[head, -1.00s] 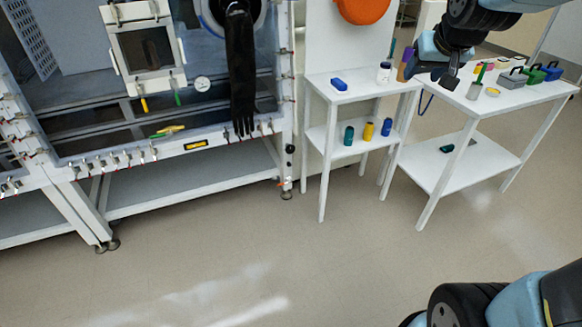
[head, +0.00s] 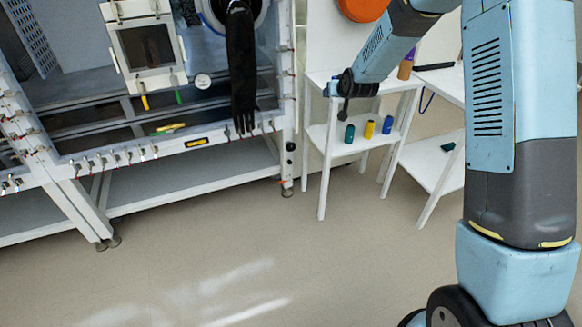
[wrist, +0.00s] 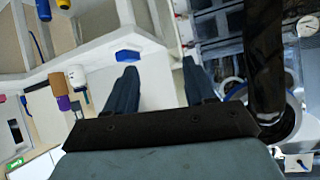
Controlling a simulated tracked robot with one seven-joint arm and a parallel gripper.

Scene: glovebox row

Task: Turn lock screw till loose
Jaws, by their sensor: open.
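My gripper (head: 344,100) is in front of the small white stand in the head view, right of the glovebox. In the wrist view its two dark fingers (wrist: 160,66) are apart with nothing between them. The glovebox (head: 100,155) fills the left of the head view, with a white-framed hatch (head: 117,45) and a row of small metal clamps along its lower edge (head: 122,156). I cannot tell which fitting is the lock screw. A black glove (head: 242,80) hangs from its port; it also shows in the wrist view (wrist: 265,60).
The white stand (head: 322,175) holds green, yellow (head: 369,129) and blue bottles on its lower shelf. A blue block (wrist: 128,56) and a white jar (wrist: 77,76) show in the wrist view. A white table (head: 440,88) stands right, partly behind my arm. The floor in front is clear.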

